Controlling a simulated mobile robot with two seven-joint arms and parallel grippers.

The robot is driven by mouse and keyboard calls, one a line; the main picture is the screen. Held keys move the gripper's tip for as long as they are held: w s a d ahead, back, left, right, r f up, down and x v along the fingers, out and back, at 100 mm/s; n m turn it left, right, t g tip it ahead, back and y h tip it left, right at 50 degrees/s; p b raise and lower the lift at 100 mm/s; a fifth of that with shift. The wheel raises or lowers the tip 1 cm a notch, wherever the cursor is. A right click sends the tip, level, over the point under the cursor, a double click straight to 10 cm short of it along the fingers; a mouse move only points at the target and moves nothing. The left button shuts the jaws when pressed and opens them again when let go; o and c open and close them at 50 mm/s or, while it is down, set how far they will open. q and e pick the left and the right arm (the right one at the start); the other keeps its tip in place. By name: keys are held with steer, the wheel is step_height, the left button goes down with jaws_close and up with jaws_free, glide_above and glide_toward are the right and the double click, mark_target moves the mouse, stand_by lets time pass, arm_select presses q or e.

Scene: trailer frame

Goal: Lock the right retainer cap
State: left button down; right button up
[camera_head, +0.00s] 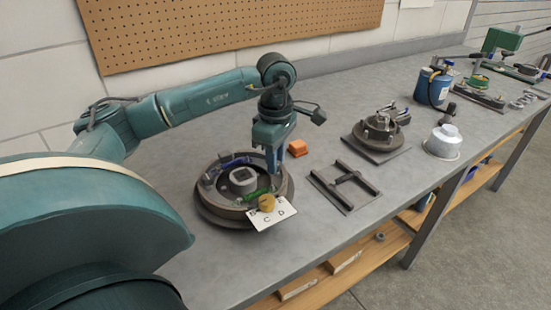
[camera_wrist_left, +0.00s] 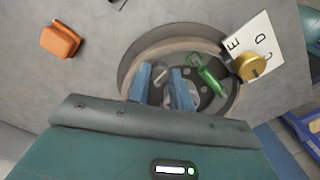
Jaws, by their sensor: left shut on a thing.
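A round dark brake-drum-like fixture (camera_head: 216,211) lies on the bench, with a grey hub (camera_head: 243,179), a blue lever (camera_head: 233,161) and a green lever (camera_head: 258,193) inside its rim. A brass cap (camera_head: 266,202) sits at its front right edge over a white card (camera_head: 280,214) with letters. The cap also shows in the wrist view (camera_wrist_left: 250,66). I cannot tell which part is the right retainer cap.
An orange block (camera_head: 298,147) lies close behind my left gripper. To the right are a dark metal frame (camera_head: 345,186), a clamp fixture on a plate (camera_head: 380,133), a silver pot (camera_head: 443,141) and a blue can (camera_head: 432,88). The bench front left of the frame is clear.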

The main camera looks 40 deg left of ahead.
arm_select(q)
steer(key=shift+m, duration=0.4)
steer(key=c, duration=1.3)
jaws_free()
arm_select(e)
steer(key=shift+f, duration=0.15)
arm_select(q)
steer(key=shift+o, duration=0.2)
steer(key=shift+r, duration=0.15)
step_height(320, 180, up, 13)
steer(key=p, duration=0.2)
arm_select(e)
steer(key=shift+s+r+n, duration=0.15)
steer(key=shift+r+n, duration=0.15)
steer(key=shift+r, duration=0.55)
steer(key=shift+d, duration=0.1)
